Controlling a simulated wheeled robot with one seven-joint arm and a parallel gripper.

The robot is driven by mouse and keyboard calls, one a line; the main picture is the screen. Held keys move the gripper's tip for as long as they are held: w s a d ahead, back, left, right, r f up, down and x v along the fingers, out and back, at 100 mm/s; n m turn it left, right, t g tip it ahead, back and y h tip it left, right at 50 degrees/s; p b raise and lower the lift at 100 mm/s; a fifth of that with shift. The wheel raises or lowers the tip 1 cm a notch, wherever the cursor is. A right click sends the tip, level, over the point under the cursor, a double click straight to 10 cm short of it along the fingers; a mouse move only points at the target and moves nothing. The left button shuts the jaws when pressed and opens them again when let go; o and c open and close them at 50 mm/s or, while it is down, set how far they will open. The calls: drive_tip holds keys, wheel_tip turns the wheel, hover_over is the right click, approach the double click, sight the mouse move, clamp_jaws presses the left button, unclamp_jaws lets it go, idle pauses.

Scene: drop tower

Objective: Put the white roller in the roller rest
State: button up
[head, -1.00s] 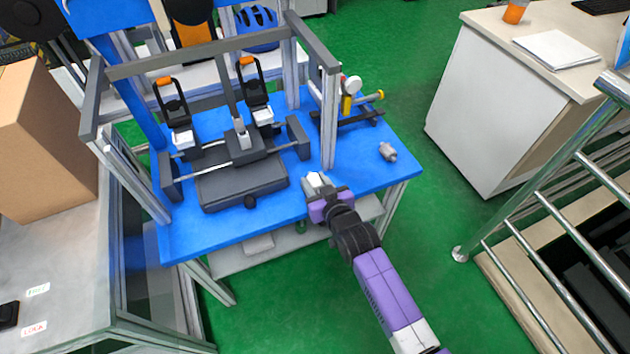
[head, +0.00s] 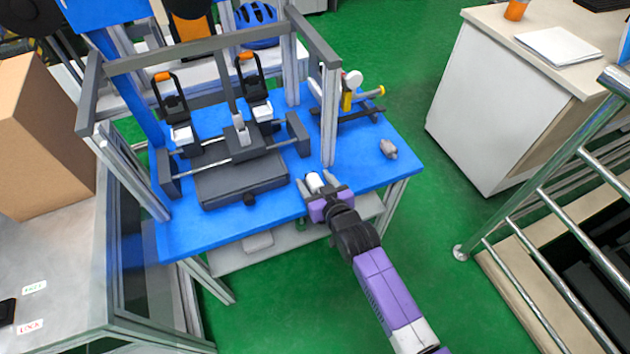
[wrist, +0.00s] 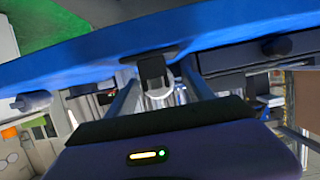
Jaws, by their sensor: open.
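A white cylinder, which looks like the white roller (head: 314,182), is at the front edge of the blue table (head: 230,228). My gripper (head: 317,184) is open, with one finger on each side of it. In the wrist view my gripper (wrist: 160,88) has its fingers apart, with a pale round part of the roller (wrist: 159,97) between them; I cannot tell whether they touch it. A dark stand with bars, likely the roller rest (head: 346,116), is at the back right of the table, beyond the frame post.
A grey metal frame stands over a dark fixture (head: 240,180) with black clamps on the table's left. A grey-pink cylinder (head: 388,149) lies near the right edge. A yellow-handled tool (head: 347,99) is by the dark stand. The table's front right is mostly clear.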

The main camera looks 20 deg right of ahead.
drive_tip(key=shift+s, duration=0.1)
drive_tip(key=p+v, duration=0.1)
drive_tip(key=v, duration=0.6)
drive_tip(key=shift+s, duration=0.25)
drive_tip(key=shift+r, duration=0.1)
wheel_tip(320, 180, up, 7)
drive_tip(key=s+t, duration=0.2)
drive_tip(key=s+r+p, duration=0.1)
drive_tip(key=s+r, duration=0.3)
drive_tip(key=s, duration=0.7)
drive_tip(key=s+r+p, duration=0.2)
drive_tip(key=s+r, duration=0.3)
drive_tip(key=s, duration=0.7)
drive_tip(key=s+r+g+p, duration=0.1)
drive_tip(key=s+r, duration=0.4)
drive_tip(key=s, duration=0.6)
drive_tip(key=shift+s+r, duration=0.2)
